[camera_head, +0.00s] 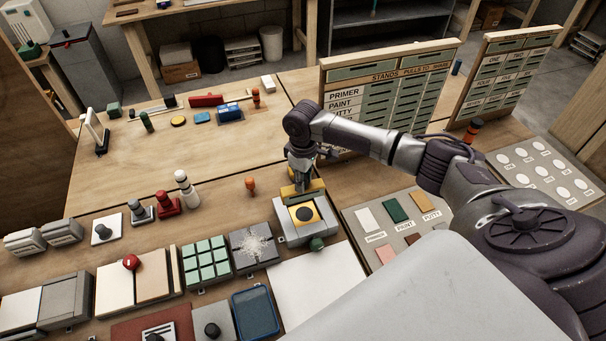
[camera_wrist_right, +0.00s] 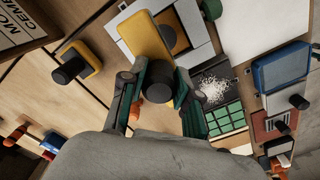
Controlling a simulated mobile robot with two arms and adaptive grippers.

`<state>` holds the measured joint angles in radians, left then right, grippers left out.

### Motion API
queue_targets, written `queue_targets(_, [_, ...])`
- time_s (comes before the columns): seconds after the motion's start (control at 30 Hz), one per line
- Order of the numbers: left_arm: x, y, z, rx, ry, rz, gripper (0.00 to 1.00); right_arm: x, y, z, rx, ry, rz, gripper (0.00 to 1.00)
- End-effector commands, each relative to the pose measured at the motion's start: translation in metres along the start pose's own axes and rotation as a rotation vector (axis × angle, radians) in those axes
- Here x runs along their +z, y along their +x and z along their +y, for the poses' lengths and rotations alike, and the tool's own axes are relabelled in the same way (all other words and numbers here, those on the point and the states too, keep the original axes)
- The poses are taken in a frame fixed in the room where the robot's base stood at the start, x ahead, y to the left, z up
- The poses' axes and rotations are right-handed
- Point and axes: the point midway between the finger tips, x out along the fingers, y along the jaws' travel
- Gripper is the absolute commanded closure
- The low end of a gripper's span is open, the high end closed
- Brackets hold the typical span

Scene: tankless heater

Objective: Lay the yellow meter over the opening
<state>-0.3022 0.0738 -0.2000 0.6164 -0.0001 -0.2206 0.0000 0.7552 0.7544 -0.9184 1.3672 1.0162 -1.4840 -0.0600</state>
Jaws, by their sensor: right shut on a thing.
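My right gripper (camera_head: 301,184) is shut on the black knob (camera_wrist_right: 158,80) of a yellow plate-like piece, the yellow meter (camera_wrist_right: 144,36). In the right wrist view the meter reaches over one side of a pale grey box (camera_wrist_right: 196,22) and partly hides its opening (camera_wrist_right: 172,40). In the head view the box (camera_head: 290,236) has a yellow top face with a dark round spot (camera_head: 304,214), just below the gripper. I cannot tell whether the meter touches the box. My left gripper is not in view.
A second yellow piece with a black knob (camera_wrist_right: 90,62) lies beside the box in the wrist view. A green ball (camera_head: 317,244) is at the box's front. A grey block with white crumbs (camera_head: 254,246) and a green-tiled block (camera_head: 206,261) stand left. A lettered board (camera_head: 385,95) rises behind.

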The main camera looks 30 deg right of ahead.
Motion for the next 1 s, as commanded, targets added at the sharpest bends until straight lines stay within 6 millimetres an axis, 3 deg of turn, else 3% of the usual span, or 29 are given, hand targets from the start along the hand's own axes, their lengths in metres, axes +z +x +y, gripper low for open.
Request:
queue_targets(0.13, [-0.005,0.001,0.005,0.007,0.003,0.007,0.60,-0.001,0.000,-0.001,0.000,0.000,0.001,1.00])
queue_targets(0.43, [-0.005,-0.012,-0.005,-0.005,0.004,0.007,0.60,0.001,-0.003,-0.001,0.000,0.001,0.001,1.00])
queue_targets(1.0, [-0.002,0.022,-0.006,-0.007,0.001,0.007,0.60,0.000,0.058,-0.001,0.001,0.001,0.002,1.00])
